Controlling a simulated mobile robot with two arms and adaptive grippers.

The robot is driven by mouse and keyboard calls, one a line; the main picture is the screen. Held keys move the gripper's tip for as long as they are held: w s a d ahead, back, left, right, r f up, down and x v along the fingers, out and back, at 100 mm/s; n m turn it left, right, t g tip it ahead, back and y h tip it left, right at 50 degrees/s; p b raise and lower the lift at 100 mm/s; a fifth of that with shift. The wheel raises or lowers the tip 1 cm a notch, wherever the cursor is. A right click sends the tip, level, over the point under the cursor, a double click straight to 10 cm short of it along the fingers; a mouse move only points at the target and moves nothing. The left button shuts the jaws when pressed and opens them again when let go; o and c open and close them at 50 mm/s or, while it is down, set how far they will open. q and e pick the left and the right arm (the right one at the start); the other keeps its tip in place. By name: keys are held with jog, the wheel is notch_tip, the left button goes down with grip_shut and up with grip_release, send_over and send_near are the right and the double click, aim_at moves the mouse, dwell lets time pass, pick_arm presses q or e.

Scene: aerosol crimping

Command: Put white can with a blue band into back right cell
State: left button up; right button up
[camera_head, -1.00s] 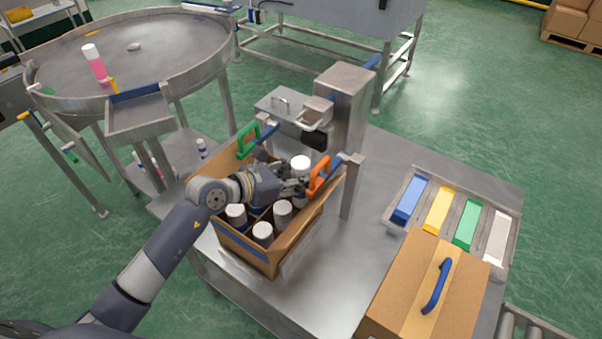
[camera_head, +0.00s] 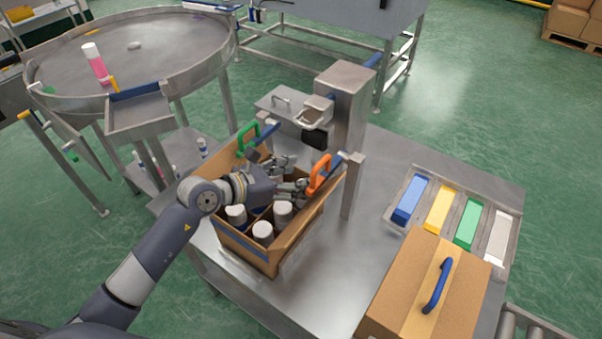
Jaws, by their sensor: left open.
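The open cardboard box (camera_head: 243,250) with cell dividers stands on the steel table. My left gripper (camera_head: 287,175) is over the box's back right part, its fingers spread open. A pale can top (camera_head: 299,175) shows partly between the fingers, low in the box; most of it is hidden, and no blue band can be made out on it. White-topped cans stand in the front cells: one at the left (camera_head: 236,213), one at the front (camera_head: 263,231) and one at the right (camera_head: 283,209). My right gripper is not in view.
A green handle (camera_head: 247,136) and an orange handle (camera_head: 320,174) rise by the box. A steel post machine (camera_head: 345,105) stands close behind. A closed carton (camera_head: 400,290) and a tray of coloured blocks (camera_head: 511,232) are at right.

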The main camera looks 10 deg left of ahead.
pick_arm(q)
jog(key=v, duration=1)
jog(key=shift+a+r, duration=0.2)
